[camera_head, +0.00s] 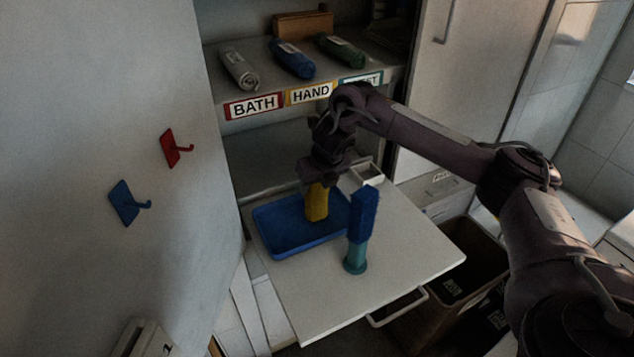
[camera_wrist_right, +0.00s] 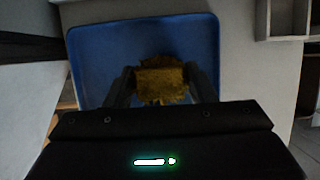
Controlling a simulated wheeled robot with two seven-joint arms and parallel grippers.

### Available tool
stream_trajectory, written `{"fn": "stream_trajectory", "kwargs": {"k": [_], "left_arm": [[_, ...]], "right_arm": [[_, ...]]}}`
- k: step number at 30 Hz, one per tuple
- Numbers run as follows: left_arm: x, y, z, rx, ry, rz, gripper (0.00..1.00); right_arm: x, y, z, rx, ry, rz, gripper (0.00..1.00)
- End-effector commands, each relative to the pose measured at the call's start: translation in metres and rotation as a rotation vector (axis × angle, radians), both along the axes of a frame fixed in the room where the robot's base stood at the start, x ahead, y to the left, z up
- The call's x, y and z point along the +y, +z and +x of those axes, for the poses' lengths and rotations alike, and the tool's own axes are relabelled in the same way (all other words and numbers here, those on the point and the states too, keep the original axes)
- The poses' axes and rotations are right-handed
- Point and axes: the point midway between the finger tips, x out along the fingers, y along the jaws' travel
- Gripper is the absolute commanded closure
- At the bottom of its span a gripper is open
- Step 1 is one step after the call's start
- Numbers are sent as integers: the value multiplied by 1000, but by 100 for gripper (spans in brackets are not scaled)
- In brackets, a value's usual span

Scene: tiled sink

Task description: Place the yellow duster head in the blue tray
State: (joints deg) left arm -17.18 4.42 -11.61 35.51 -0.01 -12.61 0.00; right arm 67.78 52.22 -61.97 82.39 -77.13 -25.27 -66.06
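The yellow duster head (camera_head: 317,203) hangs upright below my right gripper (camera_head: 320,182), over the right part of the blue tray (camera_head: 281,252). In the right wrist view my right gripper (camera_wrist_right: 161,88) has one finger on each side of the yellow duster head (camera_wrist_right: 162,76), shut on it. The blue tray (camera_wrist_right: 98,45) lies behind it there. Whether the head's lower end touches the tray floor I cannot tell. My left gripper is in neither view.
A blue duster head (camera_head: 363,208) stands on a teal holder (camera_head: 355,255) right of the tray, on the white pull-out board (camera_head: 410,265). Rolled towels (camera_head: 293,60) lie on the labelled shelf behind. A red hook (camera_head: 174,150) and blue hook (camera_head: 126,203) are on the left panel.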

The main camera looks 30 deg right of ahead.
Motion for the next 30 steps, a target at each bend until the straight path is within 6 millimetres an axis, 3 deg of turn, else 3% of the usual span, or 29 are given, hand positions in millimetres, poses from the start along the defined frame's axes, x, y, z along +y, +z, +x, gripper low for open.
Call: {"fn": "stream_trajectory", "kwargs": {"k": [3,14,19,24,30], "left_arm": [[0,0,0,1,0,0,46],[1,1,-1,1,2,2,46],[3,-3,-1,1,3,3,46],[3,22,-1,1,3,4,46],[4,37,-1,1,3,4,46]], "right_arm": [[0,0,0,1,0,0,38],[0,8,-1,-2,1,0,38],[1,35,-12,-5,2,0,38],[1,79,-26,-7,2,-3,38],[2,106,-40,-3,1,-3,38]]}}
